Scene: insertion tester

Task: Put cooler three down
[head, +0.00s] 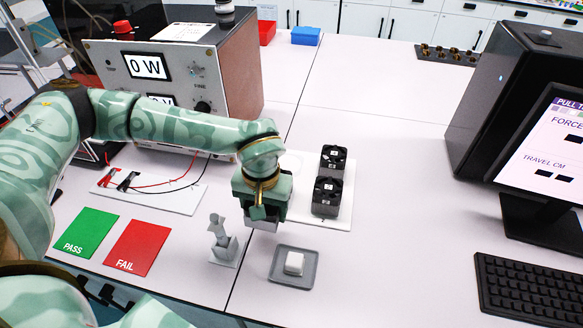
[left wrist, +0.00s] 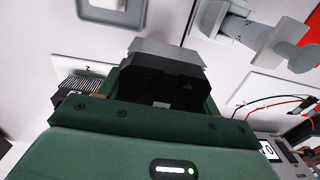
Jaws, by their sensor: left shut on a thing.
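My left gripper (head: 262,222) is shut and points down over the table, left of the white board (head: 337,220) with two black fan coolers. These are a far cooler (head: 333,160) and a near cooler (head: 327,196). A light grey block-like piece (left wrist: 167,50) shows beyond the black jaws in the left wrist view. I take this for part of cooler three, mostly hidden by the gripper and not clearly readable. Its contact with the table cannot be told. My right gripper is out of view.
A grey tray (head: 276,278) with a white block (head: 293,263) lies in front of the gripper. A small grey stand (head: 222,246) is close on its left. Green PASS (head: 87,232) and red FAIL (head: 138,247) mats lie further left. The table right of the board is clear up to the keyboard (head: 530,288).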

